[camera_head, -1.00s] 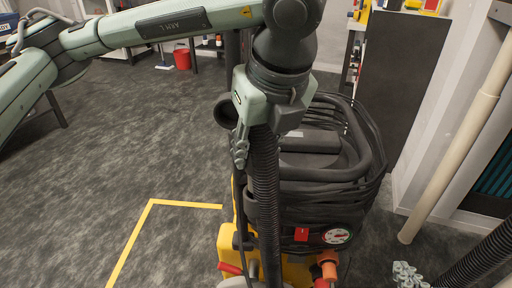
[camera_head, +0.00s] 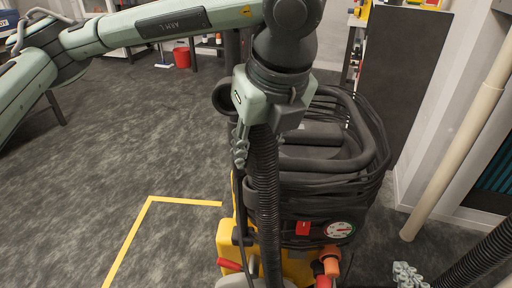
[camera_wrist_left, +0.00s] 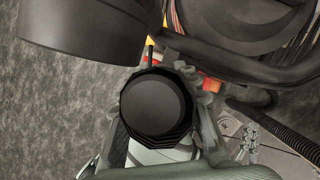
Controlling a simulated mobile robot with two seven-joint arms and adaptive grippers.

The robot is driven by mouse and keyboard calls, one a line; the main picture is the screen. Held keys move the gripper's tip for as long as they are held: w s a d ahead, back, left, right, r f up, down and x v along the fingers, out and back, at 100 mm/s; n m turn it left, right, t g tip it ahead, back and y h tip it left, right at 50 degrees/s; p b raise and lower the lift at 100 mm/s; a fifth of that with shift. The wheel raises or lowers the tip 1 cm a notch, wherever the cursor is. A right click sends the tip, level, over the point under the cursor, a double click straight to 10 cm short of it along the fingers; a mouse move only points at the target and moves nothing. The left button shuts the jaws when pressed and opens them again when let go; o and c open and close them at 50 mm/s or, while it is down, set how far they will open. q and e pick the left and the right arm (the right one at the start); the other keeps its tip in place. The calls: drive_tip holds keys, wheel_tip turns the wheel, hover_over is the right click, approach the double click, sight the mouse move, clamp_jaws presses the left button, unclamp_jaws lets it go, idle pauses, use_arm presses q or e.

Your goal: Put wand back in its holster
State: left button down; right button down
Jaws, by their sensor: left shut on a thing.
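My left gripper (camera_head: 241,147) is shut on a black tube end, which I take to be the wand (camera_wrist_left: 155,103); its round end faces the camera in the left wrist view. In the head view a ribbed black hose (camera_head: 268,200) hangs just beside and below the gripper, in front of the machine. A dark round cup or ring (camera_head: 224,97), possibly the holster, sits to the left behind my wrist and apart from the fingers. My right gripper (camera_head: 406,274) shows only in part at the bottom right, and its opening is unclear.
The yellow and black extraction machine (camera_head: 300,262) with coiled black cable (camera_head: 372,150) stands directly behind the left gripper. Another ribbed hose (camera_head: 480,255) lies at lower right. A beige pipe (camera_head: 455,150) stands by the right wall. Floor at left is open, marked with yellow tape (camera_head: 185,202).

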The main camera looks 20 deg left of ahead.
use_arm(q)
drive_tip(key=shift+f+b, duration=1.1)
drive_tip(key=shift+f, duration=0.05)
drive_tip(key=c, duration=1)
unclamp_jaws()
drive_tip(key=shift+c, duration=0.2)
drive_tip(key=v, duration=1.2)
drive_tip(key=shift+s, duration=0.1)
